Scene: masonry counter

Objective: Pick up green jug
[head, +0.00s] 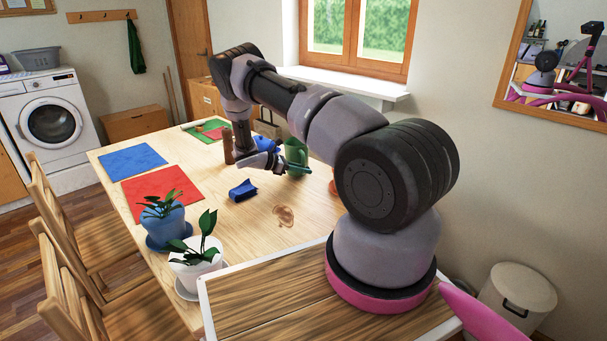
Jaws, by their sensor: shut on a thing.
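The green jug (296,153) is upright at the far right part of the wooden table, partly behind my arm and gripper. My gripper (297,170) is at the jug's lower front, its fingers pointing right. It is shut on the jug. The contact between fingers and jug is small in this view, and I cannot tell whether the jug's base touches the table.
A blue object (265,144) and a brown upright object (228,146) stand left of the jug. A crumpled blue item (243,191) lies nearer. Potted plants in blue (166,228) and white (196,274) pots stand at the near left. Red (150,194) and blue (132,162) mats lie flat.

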